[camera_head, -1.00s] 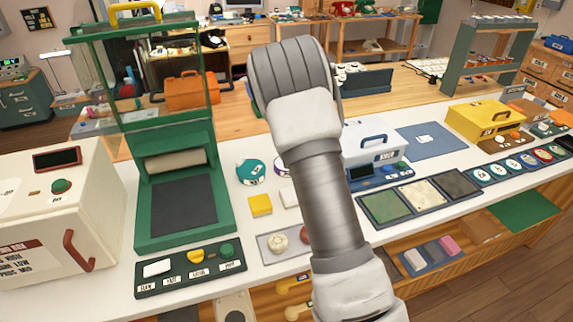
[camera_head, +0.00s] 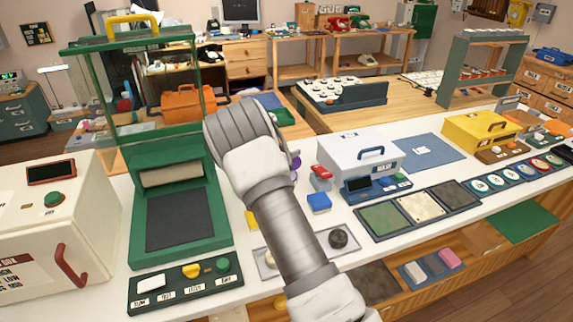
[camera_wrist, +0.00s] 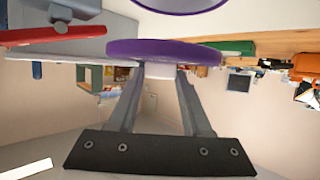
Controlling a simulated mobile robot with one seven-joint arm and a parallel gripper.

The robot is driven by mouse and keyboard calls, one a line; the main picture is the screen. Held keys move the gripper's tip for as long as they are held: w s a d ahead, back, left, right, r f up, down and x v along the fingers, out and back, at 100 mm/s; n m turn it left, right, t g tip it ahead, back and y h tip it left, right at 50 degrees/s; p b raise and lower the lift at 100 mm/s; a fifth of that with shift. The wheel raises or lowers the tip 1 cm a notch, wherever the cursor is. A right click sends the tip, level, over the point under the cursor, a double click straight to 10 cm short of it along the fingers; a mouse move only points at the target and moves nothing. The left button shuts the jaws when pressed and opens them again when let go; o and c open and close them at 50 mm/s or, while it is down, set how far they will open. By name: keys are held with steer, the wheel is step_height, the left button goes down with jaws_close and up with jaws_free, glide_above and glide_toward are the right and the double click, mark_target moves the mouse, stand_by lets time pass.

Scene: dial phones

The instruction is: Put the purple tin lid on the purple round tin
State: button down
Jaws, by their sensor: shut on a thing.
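The purple tin lid (camera_wrist: 165,50) is a flat purple disc between my fingertips in the wrist view. My gripper (camera_wrist: 160,72) is shut on it. A purple-rimmed round thing with a pale face (camera_wrist: 182,6), likely the purple round tin, is cut off by the top edge, beside the lid and apart from it in the picture. In the head view my arm hides my gripper. A small purple patch (camera_head: 296,168) shows at the arm's right side; I cannot tell whether it is lid or tin.
A green press (camera_head: 180,200) stands left of my arm on the white counter. A dark round knob (camera_head: 338,238) sits on a front tray.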

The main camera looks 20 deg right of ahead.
steer(key=shift+a+f, duration=0.35)
steer(key=shift+a, duration=0.05)
steer(key=shift+f+b, duration=0.3)
steer(key=shift+f, duration=1.55)
steer(key=shift+f, duration=0.1)
steer(key=shift+f, duration=0.15)
steer(key=shift+c, duration=1.7)
jaws_free()
